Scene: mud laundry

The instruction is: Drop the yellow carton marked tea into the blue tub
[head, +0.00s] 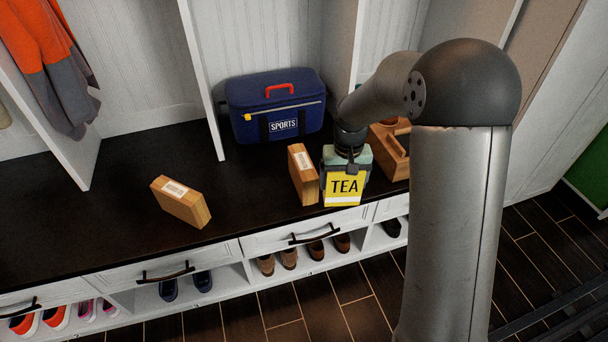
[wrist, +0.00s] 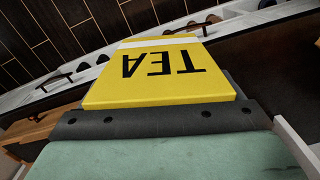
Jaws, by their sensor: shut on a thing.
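The yellow carton marked TEA (head: 343,189) hangs upright below my gripper (head: 346,165), near the front edge of the dark bench top in the head view. My gripper is shut on it. In the wrist view the carton (wrist: 160,75) fills the middle, its lettering upside down, with a dark gripper finger (wrist: 160,121) across its near end. Whether the carton touches the bench is hard to tell. No blue tub shows in either view; the only blue container is a dark blue bag marked SPORTS (head: 276,106).
A wooden block with a white label (head: 303,174) stands just left of the carton. Another labelled wooden block (head: 181,201) sits farther left. A wooden caddy (head: 396,165) stands right, partly behind my arm. Drawers and shoe cubbies lie below the bench (head: 95,232). The bench's left is clear.

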